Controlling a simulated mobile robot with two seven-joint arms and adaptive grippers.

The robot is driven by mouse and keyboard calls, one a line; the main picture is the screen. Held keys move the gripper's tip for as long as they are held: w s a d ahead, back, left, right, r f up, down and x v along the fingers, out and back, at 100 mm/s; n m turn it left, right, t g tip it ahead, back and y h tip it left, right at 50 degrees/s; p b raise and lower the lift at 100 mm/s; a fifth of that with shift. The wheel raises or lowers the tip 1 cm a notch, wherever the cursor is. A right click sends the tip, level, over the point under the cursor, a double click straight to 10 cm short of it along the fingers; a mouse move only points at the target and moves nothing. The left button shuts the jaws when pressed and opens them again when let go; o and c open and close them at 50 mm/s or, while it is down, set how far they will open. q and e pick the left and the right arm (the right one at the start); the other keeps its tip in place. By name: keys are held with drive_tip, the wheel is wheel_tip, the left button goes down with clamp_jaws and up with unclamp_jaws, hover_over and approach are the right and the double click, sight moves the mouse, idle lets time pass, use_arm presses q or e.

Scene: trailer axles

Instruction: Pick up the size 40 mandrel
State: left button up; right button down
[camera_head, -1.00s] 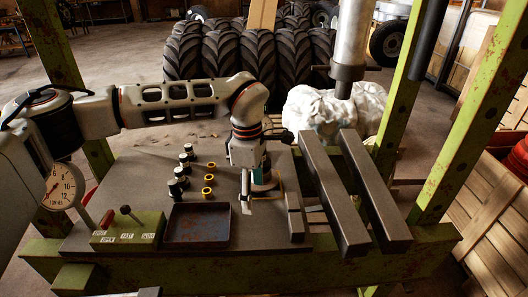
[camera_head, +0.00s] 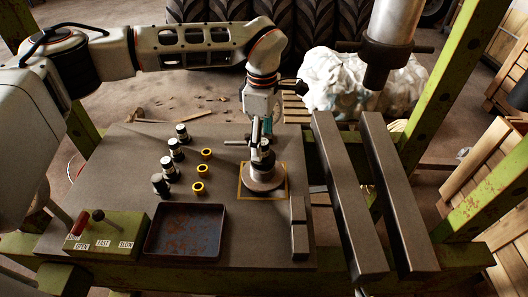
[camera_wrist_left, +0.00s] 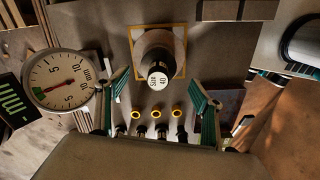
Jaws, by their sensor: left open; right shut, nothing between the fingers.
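The size 40 mandrel (camera_wrist_left: 157,82) is a dark cylinder with a pale, marked top in the left wrist view; its number reads 40. It stands on a round grey part (camera_wrist_left: 158,43) inside a yellow square outline. In the head view it (camera_head: 265,148) is partly hidden by my left gripper (camera_head: 256,134), above the round part (camera_head: 263,175). In the left wrist view my left gripper (camera_wrist_left: 160,100) is open, its fingers spread wide, with the mandrel's top ahead between them and no finger touching it. My right gripper is in neither view.
Several dark mandrels (camera_head: 175,149) and yellow rings (camera_head: 203,170) stand left of the round part. A rusty tray (camera_head: 186,230) and a green control box (camera_head: 105,236) are in front. Grey beams (camera_head: 345,195) and a press ram (camera_head: 390,40) are at right.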

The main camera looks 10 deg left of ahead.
sight(263, 153)
use_arm(q)
wheel_tip(263, 153, down, 6)
drive_tip(key=shift+w+f, duration=0.1)
drive_tip(key=shift+w, duration=0.05)
clamp_jaws()
idle(0.3)
